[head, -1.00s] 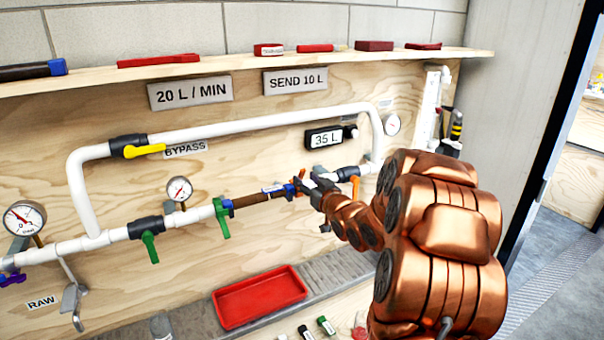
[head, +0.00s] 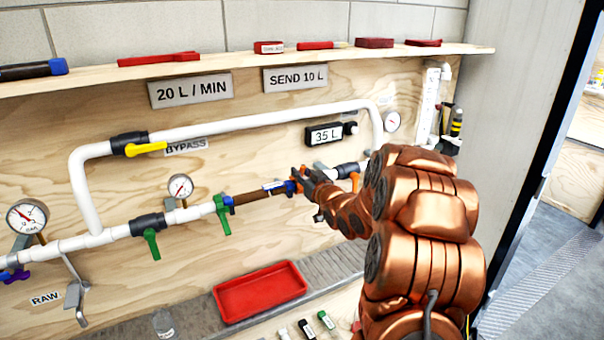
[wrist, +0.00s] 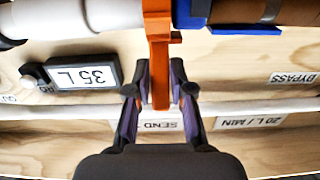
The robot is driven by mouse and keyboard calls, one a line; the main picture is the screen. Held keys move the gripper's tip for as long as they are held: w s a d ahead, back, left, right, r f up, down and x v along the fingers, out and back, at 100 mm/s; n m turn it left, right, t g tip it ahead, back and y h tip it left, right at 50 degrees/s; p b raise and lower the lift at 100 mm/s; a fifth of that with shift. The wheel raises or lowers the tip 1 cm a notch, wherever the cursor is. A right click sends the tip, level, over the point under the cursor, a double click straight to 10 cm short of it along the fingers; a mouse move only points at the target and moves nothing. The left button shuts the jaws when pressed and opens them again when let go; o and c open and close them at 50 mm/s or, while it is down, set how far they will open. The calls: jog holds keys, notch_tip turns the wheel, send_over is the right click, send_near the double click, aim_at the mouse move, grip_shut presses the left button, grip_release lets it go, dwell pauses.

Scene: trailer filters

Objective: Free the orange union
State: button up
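The orange union (head: 303,171) sits on the pipe run between a brown filter (head: 250,198) with blue ends and the dark fitting to its right. In the wrist view the orange union (wrist: 157,25) has a long orange handle hanging down between my fingers. My gripper (wrist: 158,92) has one finger on each side of this handle, close against it, and looks shut on it. In the head view my gripper (head: 313,183) reaches the union from the right and hides part of it. The brown filter also shows at the wrist view's upper right (wrist: 240,10).
White pipes, green-handled valves (head: 151,243) and gauges (head: 180,187) line the plywood wall. The yellow bypass valve (head: 145,149) is above. A red tray (head: 262,291) lies below on the bench. Tools lie on the shelf (head: 220,62).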

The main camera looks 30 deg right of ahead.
grip_shut()
